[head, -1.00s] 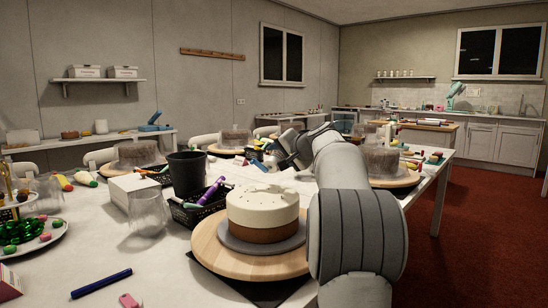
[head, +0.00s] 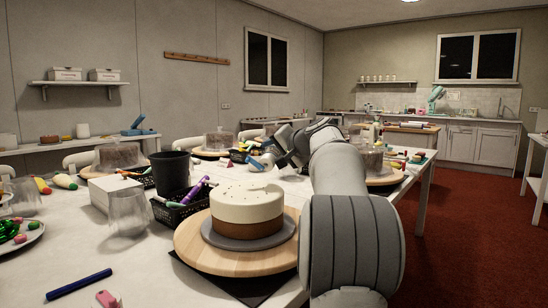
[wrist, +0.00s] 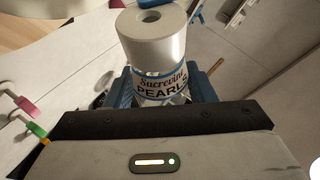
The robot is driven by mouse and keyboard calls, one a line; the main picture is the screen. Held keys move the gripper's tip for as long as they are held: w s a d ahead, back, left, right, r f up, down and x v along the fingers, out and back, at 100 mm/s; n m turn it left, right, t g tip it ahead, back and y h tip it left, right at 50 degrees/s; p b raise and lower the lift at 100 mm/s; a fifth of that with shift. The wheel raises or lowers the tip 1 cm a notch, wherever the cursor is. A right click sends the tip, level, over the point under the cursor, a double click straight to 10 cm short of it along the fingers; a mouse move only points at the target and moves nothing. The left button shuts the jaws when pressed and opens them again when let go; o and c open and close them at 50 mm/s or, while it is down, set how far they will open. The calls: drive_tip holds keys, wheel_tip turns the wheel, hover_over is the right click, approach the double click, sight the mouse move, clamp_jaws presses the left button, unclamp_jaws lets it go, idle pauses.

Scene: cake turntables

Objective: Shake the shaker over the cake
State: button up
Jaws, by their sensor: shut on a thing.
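The cake (head: 247,213) has a cream upper part and a brown lower part. It stands on a grey board on a round wooden turntable (head: 192,250) in the head view. Small dark specks show on its top. The shaker (wrist: 153,42) is a pale cylinder with a holed end and a "Sucrevine PEARLS" label, seen in the wrist view. My gripper (wrist: 163,90) is shut on it, with a blue finger on each side. In the head view my gripper (head: 264,160) is up and behind the cake, not directly over it; the shaker is hard to make out there.
A black cup (head: 171,173), a clear glass (head: 127,213), a white box (head: 112,193) and a black basket of pens (head: 178,210) stand left of the cake. A blue marker (head: 79,284) lies in front. Other covered cakes stand farther back.

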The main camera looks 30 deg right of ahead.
drive_tip(key=shift+r+b, duration=0.15)
drive_tip(key=shift+b, duration=0.15)
drive_tip(key=shift+w+d+r+p, duration=0.2)
drive_tip(key=shift+d+r+p, duration=0.1)
drive_tip(key=shift+p, duration=0.15)
drive_tip(key=shift+s+a+f+b, duration=0.1)
drive_tip(key=shift+a+f+b, duration=0.05)
drive_tip(key=shift+f+b, duration=0.3)
drive_tip(key=shift+s+a, duration=0.15)
drive_tip(key=shift+a, duration=0.1)
drive_tip(key=shift+r, duration=0.1)
drive_tip(key=shift+r+n+t+b, duration=0.3)
drive_tip(key=shift+n+t+b, duration=0.15)
drive_tip(key=shift+b, duration=0.8)
